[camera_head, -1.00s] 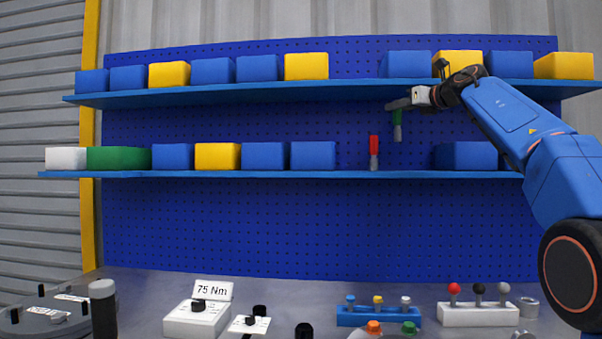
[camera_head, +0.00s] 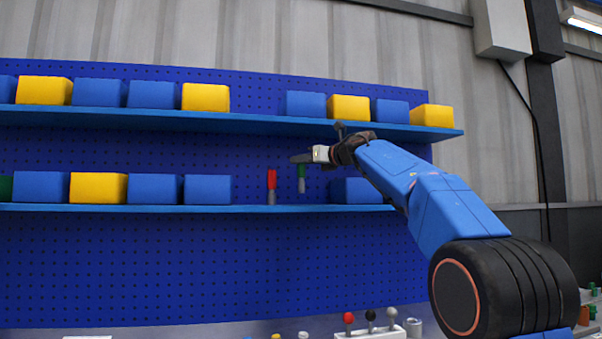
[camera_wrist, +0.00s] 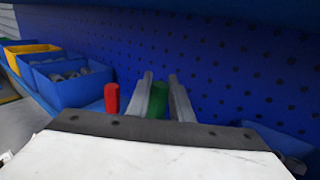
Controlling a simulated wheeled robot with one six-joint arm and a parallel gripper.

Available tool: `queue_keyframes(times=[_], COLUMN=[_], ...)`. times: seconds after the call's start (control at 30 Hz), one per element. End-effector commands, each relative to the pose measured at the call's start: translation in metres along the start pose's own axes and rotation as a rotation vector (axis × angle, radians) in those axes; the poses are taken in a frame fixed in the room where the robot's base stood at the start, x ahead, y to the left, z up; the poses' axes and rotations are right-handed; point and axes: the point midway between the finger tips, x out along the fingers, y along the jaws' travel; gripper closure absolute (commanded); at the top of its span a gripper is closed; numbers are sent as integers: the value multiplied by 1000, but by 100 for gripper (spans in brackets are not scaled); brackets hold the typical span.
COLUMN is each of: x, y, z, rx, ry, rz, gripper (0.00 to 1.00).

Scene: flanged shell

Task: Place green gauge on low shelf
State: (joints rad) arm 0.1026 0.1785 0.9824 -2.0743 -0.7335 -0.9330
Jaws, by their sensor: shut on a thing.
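The green gauge (camera_head: 301,178) has a green top and a grey lower end and hangs upright. My gripper (camera_head: 303,159) is shut on its upper part. The gauge's lower end is a little above the low shelf (camera_head: 250,208), in the gap between blue bins. In the wrist view, the green gauge (camera_wrist: 157,104) shows between the two fingers of my gripper (camera_wrist: 161,92). A red gauge (camera_head: 271,182) stands upright on the low shelf just left of it. The red gauge also shows in the wrist view (camera_wrist: 111,97).
A blue bin (camera_head: 208,189) stands left of the red gauge, and another blue bin (camera_head: 357,190) stands right of the green gauge. The upper shelf (camera_head: 250,122) with blue and yellow bins runs above my gripper. A pegboard (camera_head: 200,260) is behind.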

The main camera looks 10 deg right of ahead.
Motion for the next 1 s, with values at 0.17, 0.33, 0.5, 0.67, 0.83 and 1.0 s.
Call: queue_keyframes(times=[0.17,0.33,0.5,0.67,0.83,1.0], x=[-1,-1,-1,0,0,0], y=[0,1,0,0,0,0], z=[-16,-33,-35,-36,-38,-38], rx=[2,1,0,0,0,0], ry=[1,0,-1,-1,0,0], rz=[-1,0,-1,-1,0,0], gripper=[100,100,100,100,68,61])
